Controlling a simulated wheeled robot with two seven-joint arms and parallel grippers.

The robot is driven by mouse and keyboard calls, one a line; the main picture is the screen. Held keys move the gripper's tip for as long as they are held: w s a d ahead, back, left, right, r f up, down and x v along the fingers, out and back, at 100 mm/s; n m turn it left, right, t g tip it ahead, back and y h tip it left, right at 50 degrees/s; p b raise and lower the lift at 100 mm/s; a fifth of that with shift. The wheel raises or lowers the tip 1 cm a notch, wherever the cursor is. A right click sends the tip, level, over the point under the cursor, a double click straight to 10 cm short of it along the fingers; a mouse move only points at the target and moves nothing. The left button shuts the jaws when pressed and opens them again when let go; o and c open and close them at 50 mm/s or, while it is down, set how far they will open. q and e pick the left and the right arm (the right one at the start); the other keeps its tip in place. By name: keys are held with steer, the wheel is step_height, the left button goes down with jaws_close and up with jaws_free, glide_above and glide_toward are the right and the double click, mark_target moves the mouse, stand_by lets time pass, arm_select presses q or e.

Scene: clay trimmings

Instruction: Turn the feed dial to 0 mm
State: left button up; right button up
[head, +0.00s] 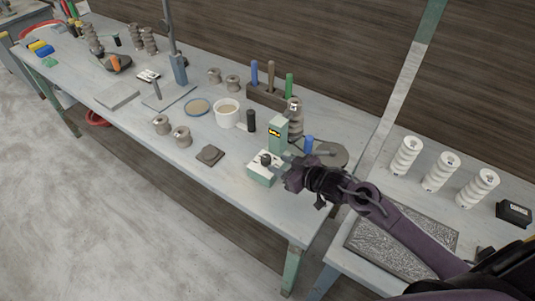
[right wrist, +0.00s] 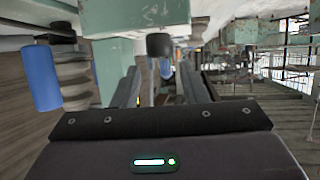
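The feed dial is a small dark knob (head: 265,159) on the white top of a green machine base (head: 262,178). A green column (head: 278,134) with a small dark and yellow label stands behind it. My right gripper (head: 284,174) is just to the right of the dial, close to the base. In the right wrist view the dark knob (right wrist: 159,44) shows beyond the fingertips, roughly centred between them. The fingers (right wrist: 158,78) are spread with a gap between. I cannot tell whether they touch the knob. The dial's setting is too small to read. My left gripper is out of view.
A dark upright cylinder (head: 251,121) and a white tub (head: 227,113) stand left of the machine. A grey disc (head: 330,154) lies behind my right gripper. Stacked clay coils (head: 296,118) stand behind the column. Bare table (head: 215,180) lies at the front left.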

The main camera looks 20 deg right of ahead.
mark_target(266, 157)
steer(key=p+x, duration=0.1)
steer(key=x, duration=0.6)
steer(key=shift+w+f, duration=0.1)
steer(key=shift+w, duration=0.05)
steer(key=c, duration=0.7)
steer(key=shift+w+f+n+g+y+b, duration=0.15)
steer(key=shift+n+g+y+b, duration=0.25)
steer(key=shift+n+y+b, duration=0.25)
steer(key=n+g+y+b, duration=0.2)
steer(key=b, duration=0.1)
steer(key=shift+f+n, duration=0.1)
steer(key=shift+n, duration=0.25)
steer(key=shift+y+b, duration=0.35)
steer(key=shift+r+n+g, duration=0.25)
steer(key=shift+n+g, duration=0.05)
steer(key=shift+g, duration=0.1)
